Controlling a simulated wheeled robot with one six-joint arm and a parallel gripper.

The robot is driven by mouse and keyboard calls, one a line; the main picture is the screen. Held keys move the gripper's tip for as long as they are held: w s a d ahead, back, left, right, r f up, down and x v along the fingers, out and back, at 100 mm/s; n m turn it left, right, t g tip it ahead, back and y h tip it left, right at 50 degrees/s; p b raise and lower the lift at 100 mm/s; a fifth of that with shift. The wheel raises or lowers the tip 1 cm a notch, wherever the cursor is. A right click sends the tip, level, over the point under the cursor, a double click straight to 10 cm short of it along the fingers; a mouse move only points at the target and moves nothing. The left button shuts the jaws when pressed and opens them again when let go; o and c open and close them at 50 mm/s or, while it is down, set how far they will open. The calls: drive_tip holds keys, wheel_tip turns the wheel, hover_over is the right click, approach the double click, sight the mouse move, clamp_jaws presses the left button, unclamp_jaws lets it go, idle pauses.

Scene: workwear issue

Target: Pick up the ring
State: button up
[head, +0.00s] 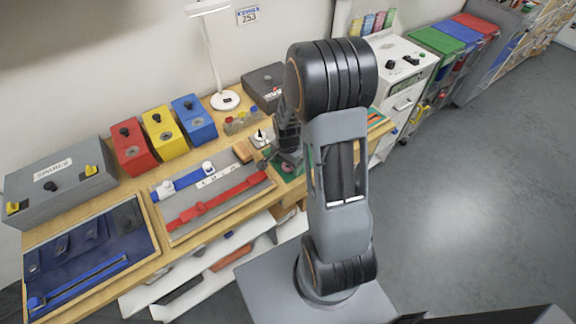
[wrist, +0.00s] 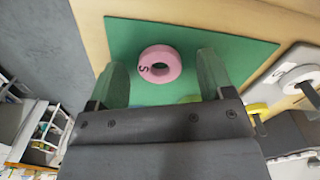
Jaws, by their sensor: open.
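A pink ring (wrist: 160,64) with a dark letter, which looks like an S, lies flat on a green mat (wrist: 240,55) on the bench. My gripper (wrist: 163,78) is open in the wrist view, with one finger on each side of the ring and clear space between ring and fingers. Nothing is held. In the head view my gripper (head: 287,160) is over the green mat (head: 291,177), and the pink ring (head: 287,168) is mostly hidden by it. A yellow-green round thing (wrist: 190,99) shows partly behind the gripper body.
In the wrist view a white ring-shaped part (wrist: 297,78) and a yellow one (wrist: 256,108) stand right of the mat. A tray (head: 232,217) with blue and red straps lies left of my gripper. Red, yellow and blue boxes (head: 160,137) and a lamp (head: 224,100) stand behind.

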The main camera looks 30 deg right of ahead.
drive_tip(key=c, duration=1)
